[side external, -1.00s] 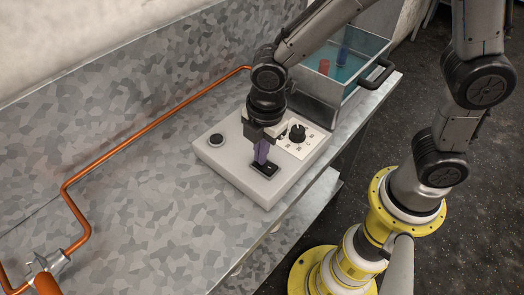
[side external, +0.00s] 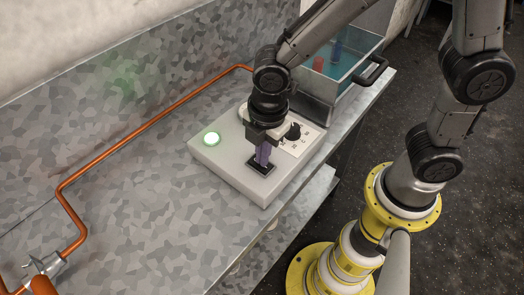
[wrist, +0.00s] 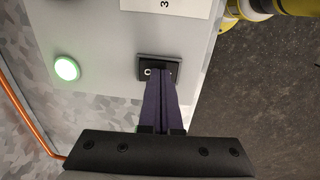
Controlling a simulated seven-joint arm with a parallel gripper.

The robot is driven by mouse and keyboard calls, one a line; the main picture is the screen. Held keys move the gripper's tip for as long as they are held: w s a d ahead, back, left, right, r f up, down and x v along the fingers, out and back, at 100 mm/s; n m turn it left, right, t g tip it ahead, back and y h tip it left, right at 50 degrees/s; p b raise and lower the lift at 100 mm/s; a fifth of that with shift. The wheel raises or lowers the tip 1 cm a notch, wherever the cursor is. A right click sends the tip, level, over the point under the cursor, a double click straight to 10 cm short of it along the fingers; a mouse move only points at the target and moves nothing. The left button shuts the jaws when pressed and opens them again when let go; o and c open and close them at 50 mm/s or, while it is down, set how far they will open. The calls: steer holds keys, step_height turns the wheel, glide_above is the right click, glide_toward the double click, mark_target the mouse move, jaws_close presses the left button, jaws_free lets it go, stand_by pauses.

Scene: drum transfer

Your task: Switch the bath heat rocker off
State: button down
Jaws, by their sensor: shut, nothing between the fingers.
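The bath heat rocker (side external: 261,168) is a small black switch near the front edge of a white control box (side external: 232,172). In the wrist view the rocker (wrist: 146,70) shows a pale round mark on its left part, and the fingers cover part of the rest. My gripper (side external: 262,160) is shut with nothing between its purple fingers, and its tips are at the rocker, seemingly touching it. It also shows in the wrist view (wrist: 161,80). A round indicator lamp (side external: 211,139) on the box glows white-green, also in the wrist view (wrist: 66,69).
A black dial (side external: 293,131) on a white scale plate sits behind the gripper. A metal bath (side external: 325,85) with bluish liquid, a black handle and red and blue items stands at the back right. A copper pipe (side external: 150,130) runs along the left.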

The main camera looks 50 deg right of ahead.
step_height(320, 180, up, 14)
steer(key=s, duration=0.2)
stand_by(0.4)
steer(key=shift+w+a+t, duration=0.1)
steer(key=shift+w+t, duration=0.2)
steer(key=shift+w, duration=0.5)
glide_toward(269, 170)
steer(key=w+f, duration=0.1)
steer(key=f, duration=0.1)
steer(key=w+f, duration=0.3)
steer(key=f, duration=0.1)
steer(key=shift+w+f, duration=0.15)
steer(key=shift+w, duration=0.2)
